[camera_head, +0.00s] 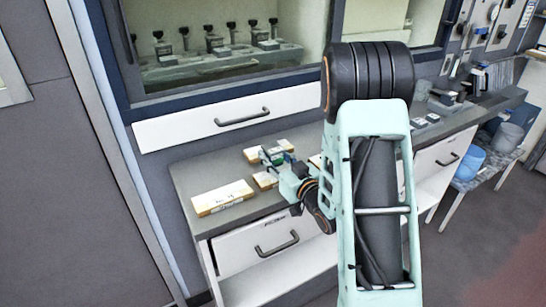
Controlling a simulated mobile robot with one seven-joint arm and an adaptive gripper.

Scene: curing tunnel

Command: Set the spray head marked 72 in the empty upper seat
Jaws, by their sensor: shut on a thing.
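My gripper (277,159) is low over the grey bench, at the end of my pale green arm, among small yellow-and-white boxes. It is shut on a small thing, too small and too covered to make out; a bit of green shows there. I cannot read a 72 on anything. Behind the window of the cabinet, several black-topped, bottle-like pieces stand on a grey rack (222,66). They may be spray heads, but I cannot tell. No empty seat can be made out, and my arm hides part of the cabinet.
A long yellow-and-white box (222,198) lies at the bench's (190,176) front left. Another box (254,155) lies behind my gripper. A white drawer (215,119) with a dark handle is below the window.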

